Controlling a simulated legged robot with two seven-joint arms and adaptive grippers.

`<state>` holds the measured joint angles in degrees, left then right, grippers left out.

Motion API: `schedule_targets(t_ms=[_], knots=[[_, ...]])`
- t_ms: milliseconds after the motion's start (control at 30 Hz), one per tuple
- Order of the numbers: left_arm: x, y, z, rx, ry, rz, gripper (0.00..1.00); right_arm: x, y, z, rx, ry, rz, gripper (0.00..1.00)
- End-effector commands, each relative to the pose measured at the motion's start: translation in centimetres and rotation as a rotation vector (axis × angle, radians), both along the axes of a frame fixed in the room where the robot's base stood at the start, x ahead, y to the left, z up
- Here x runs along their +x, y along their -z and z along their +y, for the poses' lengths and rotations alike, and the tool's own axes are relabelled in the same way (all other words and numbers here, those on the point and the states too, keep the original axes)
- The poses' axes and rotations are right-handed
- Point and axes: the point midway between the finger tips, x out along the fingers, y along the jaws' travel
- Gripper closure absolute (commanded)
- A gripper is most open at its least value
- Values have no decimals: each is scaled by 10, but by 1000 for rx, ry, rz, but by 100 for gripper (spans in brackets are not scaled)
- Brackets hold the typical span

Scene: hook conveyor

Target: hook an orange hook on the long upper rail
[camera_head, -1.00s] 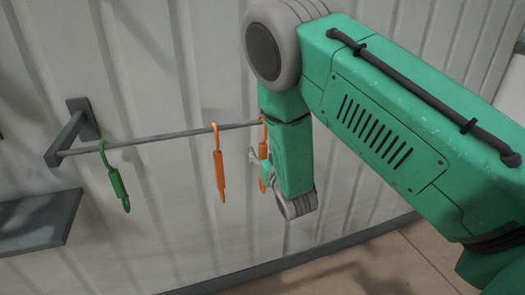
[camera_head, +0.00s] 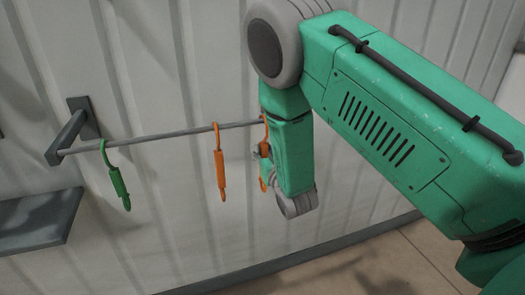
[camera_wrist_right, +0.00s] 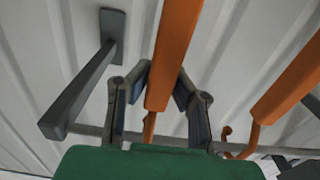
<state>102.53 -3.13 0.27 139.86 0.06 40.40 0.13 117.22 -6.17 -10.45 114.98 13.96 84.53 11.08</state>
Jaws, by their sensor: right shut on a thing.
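The long rail (camera_head: 170,137) runs from a wall bracket towards my right arm. An orange hook (camera_head: 220,165) hangs on its middle, apart from my gripper. A second orange hook (camera_head: 264,183) is at my right gripper (camera_head: 262,153), partly hidden by the arm; its curved top is at rail height, and I cannot tell if it is around the rail. In the right wrist view, the fingers of my right gripper (camera_wrist_right: 163,88) are shut on this orange hook (camera_wrist_right: 172,55). The other orange hook (camera_wrist_right: 290,80) is at the right there. My left gripper is not in view.
A green hook (camera_head: 117,183) hangs near the rail's left end, beside the grey bracket (camera_head: 72,132). A dark grey shelf (camera_head: 38,222) is at lower left. The ribbed wall lies behind the rail. The floor at lower right is bare.

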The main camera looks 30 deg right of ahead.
Motion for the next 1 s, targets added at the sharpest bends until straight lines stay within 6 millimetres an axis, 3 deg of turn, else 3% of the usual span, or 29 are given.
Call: schedule_targets(t_ms=[233,667,1000], knots=[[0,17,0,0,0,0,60,-1,-13,0,2,2,-3,100],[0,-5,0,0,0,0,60,-6,-38,2,0,0,-1,100],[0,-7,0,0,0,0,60,-30,-36,7,-1,-1,1,100]])
